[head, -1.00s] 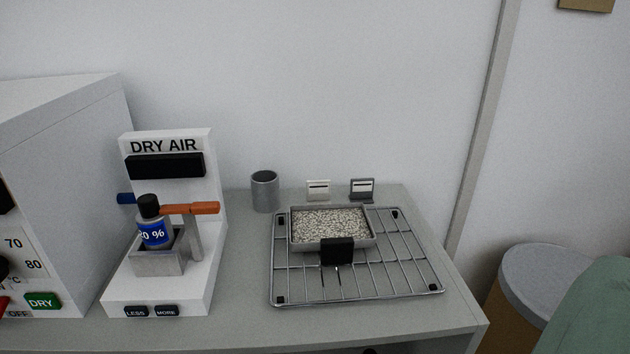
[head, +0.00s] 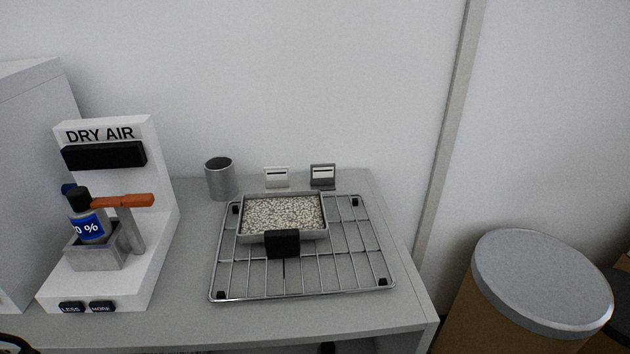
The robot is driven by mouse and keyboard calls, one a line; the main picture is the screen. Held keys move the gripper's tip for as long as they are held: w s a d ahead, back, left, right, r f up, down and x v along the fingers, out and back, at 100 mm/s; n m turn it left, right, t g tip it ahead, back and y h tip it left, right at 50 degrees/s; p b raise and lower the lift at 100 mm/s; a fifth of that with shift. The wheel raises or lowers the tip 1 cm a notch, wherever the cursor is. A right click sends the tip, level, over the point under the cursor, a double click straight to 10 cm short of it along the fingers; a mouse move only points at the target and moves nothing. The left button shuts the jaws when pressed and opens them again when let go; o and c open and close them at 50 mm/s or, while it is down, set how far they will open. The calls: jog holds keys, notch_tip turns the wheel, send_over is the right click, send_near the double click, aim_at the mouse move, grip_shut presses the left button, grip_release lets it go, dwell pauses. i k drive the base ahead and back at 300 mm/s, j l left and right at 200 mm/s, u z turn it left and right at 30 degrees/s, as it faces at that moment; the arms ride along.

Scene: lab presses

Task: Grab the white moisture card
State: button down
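A small white card-like piece (head: 277,178) with a dark line across it stands upright at the back of the grey bench, near the wall. Beside it on the right, and apart from it, stands a similar grey piece (head: 323,183) with a pale panel and a dark line. Both are small in the head view and I cannot read any marking on them. No gripper of mine can be made out in this view.
A wire rack (head: 350,272) holds a metal tray of pale granules (head: 284,213) with a black tab (head: 282,244), in front of the cards. A grey cup (head: 220,179) stands left. The DRY AIR stand (head: 160,240) is further left. A lidded drum (head: 541,281) stands right of the bench.

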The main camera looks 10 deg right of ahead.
aim_at(277, 178)
jog(key=l+z, duration=0.5)
jog(key=l, duration=0.6)
jog(key=i, duration=0.45)
